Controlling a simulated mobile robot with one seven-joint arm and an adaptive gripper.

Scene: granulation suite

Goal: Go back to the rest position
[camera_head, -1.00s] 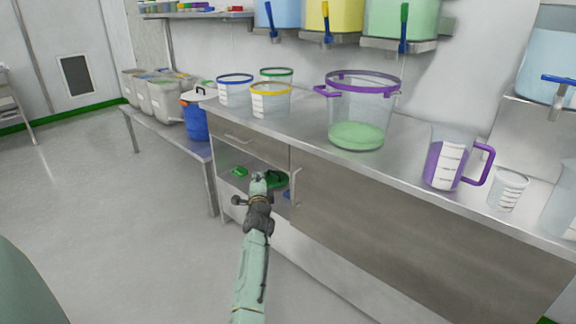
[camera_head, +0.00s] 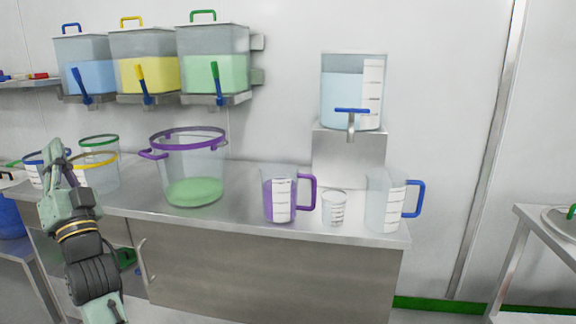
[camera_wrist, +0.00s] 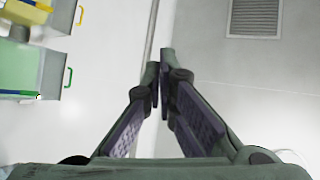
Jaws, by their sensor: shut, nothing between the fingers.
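My gripper (camera_head: 60,165) is raised at the left of the head view, in front of the small tubs at the counter's left end, and hides part of them. In the wrist view my gripper (camera_wrist: 163,60) has its fingertips together with nothing between them. Behind the fingers there are a pale wall and a vent grille (camera_wrist: 254,17). The steel counter (camera_head: 350,229) lies to the right of my gripper in the head view.
On the counter stand a purple-rimmed bucket (camera_head: 195,165) with green contents, a purple-handled jug (camera_head: 281,197), a small beaker (camera_head: 335,208) and a blue-handled jug (camera_head: 386,201). A water tank (camera_head: 345,92) stands behind. Wall dispensers (camera_head: 143,72) hang above.

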